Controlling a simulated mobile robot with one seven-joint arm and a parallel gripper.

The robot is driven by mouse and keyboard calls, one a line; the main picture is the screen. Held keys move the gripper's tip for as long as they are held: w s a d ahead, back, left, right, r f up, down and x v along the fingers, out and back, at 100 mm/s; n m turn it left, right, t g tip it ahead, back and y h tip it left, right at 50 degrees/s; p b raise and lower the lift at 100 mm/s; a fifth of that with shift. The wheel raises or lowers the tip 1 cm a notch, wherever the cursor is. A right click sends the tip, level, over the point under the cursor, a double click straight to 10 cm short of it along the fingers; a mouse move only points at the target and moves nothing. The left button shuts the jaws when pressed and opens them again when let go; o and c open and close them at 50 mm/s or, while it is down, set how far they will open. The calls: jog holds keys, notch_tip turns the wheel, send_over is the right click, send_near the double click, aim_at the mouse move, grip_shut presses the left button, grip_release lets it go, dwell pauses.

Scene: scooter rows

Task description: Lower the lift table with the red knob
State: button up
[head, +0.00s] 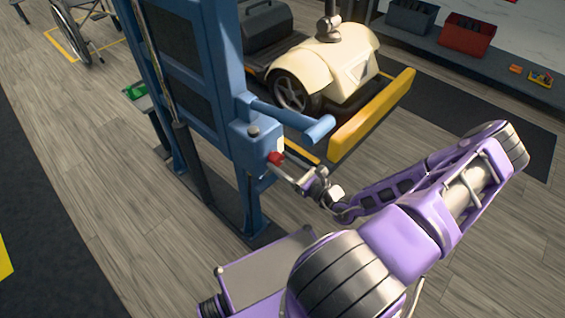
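The red knob (275,157) is on the side of a blue control box (250,140) on the blue lift column (205,75). The lift table's platform with a yellow edge (372,115) bears a cream scooter (330,70). My gripper (285,172) is at the end of my purple arm, just below and to the right of the knob in the picture. Its fingers are small and point toward the box. I cannot tell whether they touch the knob or how far apart they are.
A blue handle bar (290,118) juts from the column above the knob. A shelf (490,65) at the back right holds a red bin (467,35) and a dark bin (410,17). A wheelchair (85,25) stands at the back left. The wooden floor at left is clear.

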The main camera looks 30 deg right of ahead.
jog(key=c, duration=0.9)
jog(key=shift+n+p, duration=0.3)
jog(key=shift+p, duration=0.05)
jog(key=shift+r+n+p, duration=0.15)
jog(key=shift+n+p, duration=0.6)
jog(key=shift+n, duration=0.25)
jog(key=n+p, duration=0.3)
jog(key=n, duration=0.2)
jog(key=n+p, duration=0.1)
jog(key=n, duration=0.3)
jog(key=shift+a+n+p, duration=0.1)
jog(key=shift+n+p, duration=0.3)
jog(key=shift+f+n+p, duration=0.2)
jog(key=shift+n+p, duration=0.35)
jog(key=shift+n, duration=1.35)
